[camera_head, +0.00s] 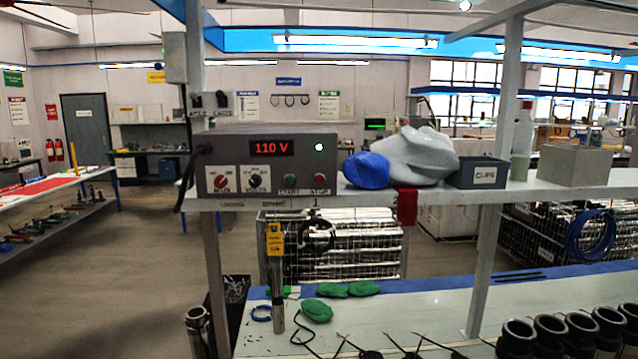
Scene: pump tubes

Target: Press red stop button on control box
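The grey control box (268,164) stands on the upper shelf, left of centre. Its red display reads 110 V and a green lamp is lit at its upper right. The red stop button (320,181) sits at the lower right of its front face, above the label STOP. The green start button (290,181) is just left of it. Two rotary switches, one red and one black, are on the left part of the face. Nothing covers the stop button. Neither of my grippers is in view.
On the shelf (400,189), a blue cloth (366,170), a white bag (416,155), a dark CLIPS bin (477,172) and a grey box (575,165) stand right of the control box. Below, the workbench (400,322) holds an upright metal tube (276,290), green gloves and several black cylinders.

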